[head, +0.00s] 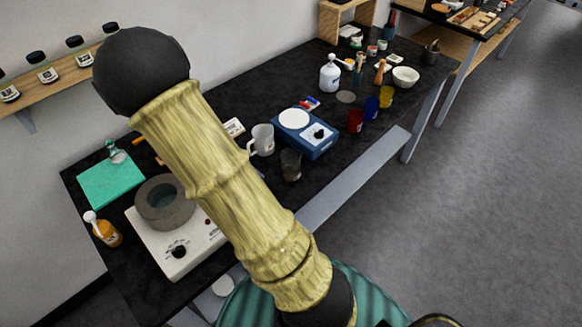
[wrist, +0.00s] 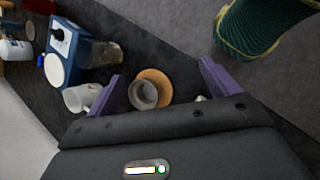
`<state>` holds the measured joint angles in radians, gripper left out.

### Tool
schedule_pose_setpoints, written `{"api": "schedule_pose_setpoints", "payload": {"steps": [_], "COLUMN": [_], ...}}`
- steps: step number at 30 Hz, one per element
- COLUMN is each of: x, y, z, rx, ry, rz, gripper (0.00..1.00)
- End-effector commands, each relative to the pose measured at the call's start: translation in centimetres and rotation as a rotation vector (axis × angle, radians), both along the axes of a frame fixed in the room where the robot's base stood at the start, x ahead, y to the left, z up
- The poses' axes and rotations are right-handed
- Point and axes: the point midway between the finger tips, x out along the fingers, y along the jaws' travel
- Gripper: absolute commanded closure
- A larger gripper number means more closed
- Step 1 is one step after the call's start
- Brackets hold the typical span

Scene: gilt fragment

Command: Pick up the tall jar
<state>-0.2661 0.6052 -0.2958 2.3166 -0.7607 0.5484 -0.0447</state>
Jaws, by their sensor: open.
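In the wrist view, my gripper (wrist: 160,68) is open, with its two purple fingers spread apart. Between the fingers, in the picture, is a grey round open-topped vessel (wrist: 143,96) beside or on a tan ring or disc (wrist: 156,77). It may be the tall jar, but I cannot tell from this steep angle. Nothing is visibly gripped. A dark see-through glass vessel (wrist: 107,54) stands left of the fingers; it also shows in the head view (head: 291,166). In the head view, my arm hides the gripper and the vessel between its fingers.
A white mug (head: 262,140) and a blue scale (head: 317,144) stand close by on the black bench. A hotplate (head: 158,240) with a grey ring-shaped vessel (head: 155,216), an orange bottle (head: 105,232) and a green mat (head: 107,184) are left of my arm.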

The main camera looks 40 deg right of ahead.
Motion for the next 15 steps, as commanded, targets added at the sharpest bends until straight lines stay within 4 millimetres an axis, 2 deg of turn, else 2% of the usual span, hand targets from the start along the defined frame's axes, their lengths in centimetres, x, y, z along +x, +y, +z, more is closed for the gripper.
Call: {"api": "schedule_pose_setpoints", "payload": {"steps": [3, 9, 15], "x": [1.3, 4.6, 7.6], "y": [-2.3, -5.7, -7.3], "z": [-1.9, -3.8, -4.5], "rx": [-0.135, -0.371, -0.54], "ry": [0.123, 0.32, 0.448], "rz": [0.163, 0.451, 0.655], "gripper": [0.12, 0.12, 0.12]}}
